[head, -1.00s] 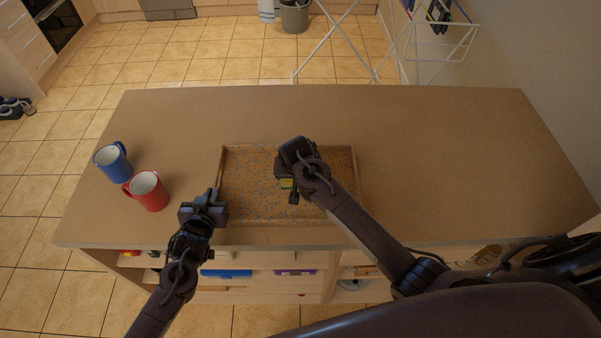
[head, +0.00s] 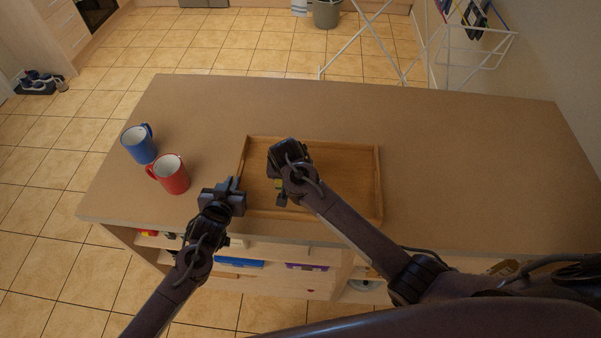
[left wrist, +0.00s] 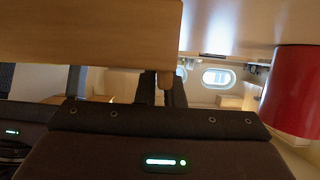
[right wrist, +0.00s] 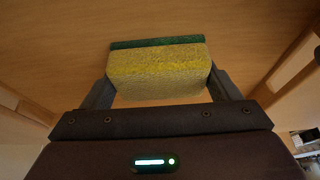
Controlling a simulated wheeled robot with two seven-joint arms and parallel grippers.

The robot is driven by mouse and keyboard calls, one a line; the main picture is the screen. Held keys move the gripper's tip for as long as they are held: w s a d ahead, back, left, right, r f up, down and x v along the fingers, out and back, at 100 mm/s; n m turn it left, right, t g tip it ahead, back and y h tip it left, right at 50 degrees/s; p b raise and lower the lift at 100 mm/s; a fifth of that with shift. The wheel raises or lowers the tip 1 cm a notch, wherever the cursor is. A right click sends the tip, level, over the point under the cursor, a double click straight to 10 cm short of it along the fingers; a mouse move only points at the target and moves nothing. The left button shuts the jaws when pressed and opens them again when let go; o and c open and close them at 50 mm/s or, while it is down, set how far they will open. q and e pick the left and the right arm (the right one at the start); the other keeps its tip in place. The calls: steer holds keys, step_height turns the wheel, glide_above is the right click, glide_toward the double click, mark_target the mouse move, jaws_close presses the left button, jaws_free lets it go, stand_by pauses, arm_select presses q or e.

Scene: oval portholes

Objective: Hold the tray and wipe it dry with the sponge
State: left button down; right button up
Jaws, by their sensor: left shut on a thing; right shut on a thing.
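The wooden tray (head: 345,165) lies on the counter, its floor plain with no speckles showing. My left gripper (head: 238,192) is shut on the tray's left side near the front corner. In the left wrist view the tray (left wrist: 90,35) fills the upper left, with the fingers at its edge. My right gripper (head: 281,190) is over the left part of the tray and shut on the sponge (right wrist: 158,72), yellow with a green layer facing the tray floor. The sponge (head: 279,184) shows only a little in the head view. My right arm hides part of the tray.
A red mug (head: 171,176) and a blue mug (head: 139,145) stand left of the tray; the red one is near my left gripper. The counter (head: 460,160) is clear to the right. Open shelves with items are below its front edge. A drying rack stands behind.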

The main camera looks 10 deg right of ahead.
arm_select(q)
steer(key=shift+d+r, duration=0.1)
steer(key=shift+d, duration=0.05)
arm_select(e)
steer(key=shift+a, duration=0.2)
arm_select(q)
steer(key=shift+w, duration=0.1)
arm_select(e)
steer(key=d+r, duration=0.4)
steer(key=r, duration=0.7)
steer(key=shift+d, duration=0.4)
steer(key=shift+w, duration=0.1)
step_height(320, 180, up, 10)
stand_by(0.6)
arm_select(q)
steer(key=c, duration=1.5)
jaws_free()
